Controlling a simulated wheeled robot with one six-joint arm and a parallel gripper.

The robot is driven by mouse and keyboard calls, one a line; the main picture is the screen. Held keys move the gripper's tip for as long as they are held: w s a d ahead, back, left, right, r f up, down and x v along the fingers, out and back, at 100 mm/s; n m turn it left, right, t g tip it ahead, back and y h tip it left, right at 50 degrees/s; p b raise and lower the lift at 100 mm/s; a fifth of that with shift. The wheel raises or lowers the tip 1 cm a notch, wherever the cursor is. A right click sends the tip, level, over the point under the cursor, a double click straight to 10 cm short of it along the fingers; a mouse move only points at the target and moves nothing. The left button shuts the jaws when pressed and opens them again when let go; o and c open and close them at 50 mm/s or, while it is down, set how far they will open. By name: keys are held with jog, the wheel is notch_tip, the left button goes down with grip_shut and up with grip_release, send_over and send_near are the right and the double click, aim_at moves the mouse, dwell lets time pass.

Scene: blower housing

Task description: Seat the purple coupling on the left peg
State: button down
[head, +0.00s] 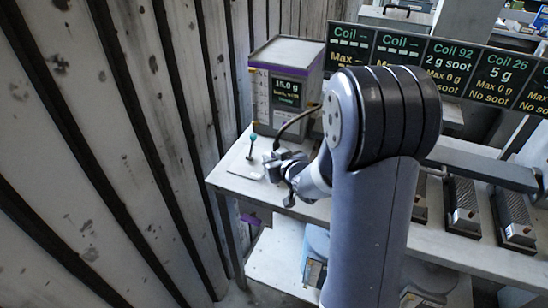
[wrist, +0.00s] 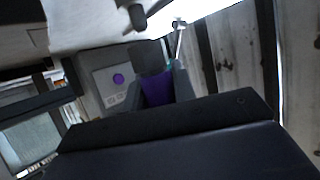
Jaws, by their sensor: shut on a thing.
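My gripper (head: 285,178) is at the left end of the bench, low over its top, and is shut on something. In the wrist view a purple piece (wrist: 157,90), which looks like the purple coupling, shows between grey finger-like parts, partly hidden by a dark block in front. The head view does not show the coupling clearly. A thin upright post with a teal top (head: 253,141) stands on the bench just left of my gripper. I cannot tell whether it is the left peg, or whether the coupling touches any peg.
A grey box with a "15.0 g" display (head: 288,88) stands behind my gripper on the bench (head: 232,178). A slatted wall (head: 120,150) is close on the left. Ribbed dark units (head: 463,208) stand to the right, below a row of coil displays (head: 450,65).

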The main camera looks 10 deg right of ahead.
jog(key=shift+f, duration=0.15)
jog(key=shift+f+b, duration=0.3)
jog(key=shift+b, duration=0.15)
jog(key=shift+f+b, duration=0.9)
jog(key=shift+f, duration=0.05)
jog(key=c, duration=1.1)
grip_release()
jog(key=shift+s, duration=0.1)
jog(key=v, duration=1)
jog(key=shift+s+d+r+p, duration=0.1)
jog(key=shift+s+r+p, duration=0.05)
jog(key=shift+s+p, duration=0.2)
jog(key=shift+w, duration=0.15)
